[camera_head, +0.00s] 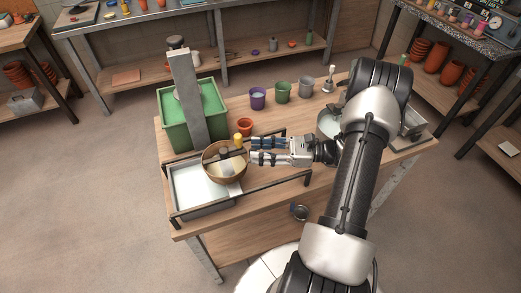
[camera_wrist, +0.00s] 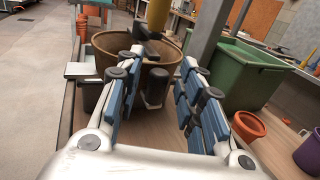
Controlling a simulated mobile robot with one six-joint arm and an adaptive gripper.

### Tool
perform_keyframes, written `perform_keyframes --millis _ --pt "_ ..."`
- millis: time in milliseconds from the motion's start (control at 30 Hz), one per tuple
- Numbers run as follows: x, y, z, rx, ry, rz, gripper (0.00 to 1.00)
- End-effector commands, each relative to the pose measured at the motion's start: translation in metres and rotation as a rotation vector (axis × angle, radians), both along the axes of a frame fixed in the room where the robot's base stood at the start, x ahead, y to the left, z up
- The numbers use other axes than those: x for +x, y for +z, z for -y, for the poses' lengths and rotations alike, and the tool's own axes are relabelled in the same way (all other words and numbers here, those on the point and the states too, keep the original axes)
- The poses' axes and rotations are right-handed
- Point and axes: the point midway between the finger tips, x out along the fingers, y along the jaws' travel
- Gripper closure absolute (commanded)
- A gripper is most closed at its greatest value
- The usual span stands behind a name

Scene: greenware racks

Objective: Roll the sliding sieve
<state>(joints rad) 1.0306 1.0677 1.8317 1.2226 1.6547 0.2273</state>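The sliding sieve (camera_head: 213,176) is a round brown-rimmed bowl shape with pale contents. It sits over the pale tray (camera_head: 192,193) between dark rails at the table's front left. A dark bar crosses its top, and a yellow knob (camera_head: 238,139) stands at its far right side. My gripper (camera_head: 253,150) lies level just right of the sieve, its blue-padded fingers apart and pointing at it. In the wrist view the sieve (camera_wrist: 105,62) is straight ahead, with a dark upright grip (camera_wrist: 155,87) between the open fingers (camera_wrist: 163,68). Whether the fingers touch it is unclear.
A green bin (camera_head: 212,105) with a grey upright post (camera_head: 187,95) stands behind the sieve. A small terracotta pot (camera_head: 244,126) is close to my gripper. Purple (camera_head: 258,98), green (camera_head: 282,92) and grey cups stand further back. The tabletop right of the rails is mostly clear.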

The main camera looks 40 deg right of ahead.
Motion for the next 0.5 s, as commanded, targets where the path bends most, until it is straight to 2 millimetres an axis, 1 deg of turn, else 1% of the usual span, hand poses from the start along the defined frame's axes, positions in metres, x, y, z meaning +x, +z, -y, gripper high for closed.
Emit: perform_keyframes --millis 333,433,500 --pt "-0.002 0.0 0.003 0.0 -0.001 0.0 0.63" --pt "-0.008 0.0 0.011 -0.001 -0.004 0.001 0.63" --pt "-0.016 0.0 0.021 0.0 -0.005 0.002 0.63"
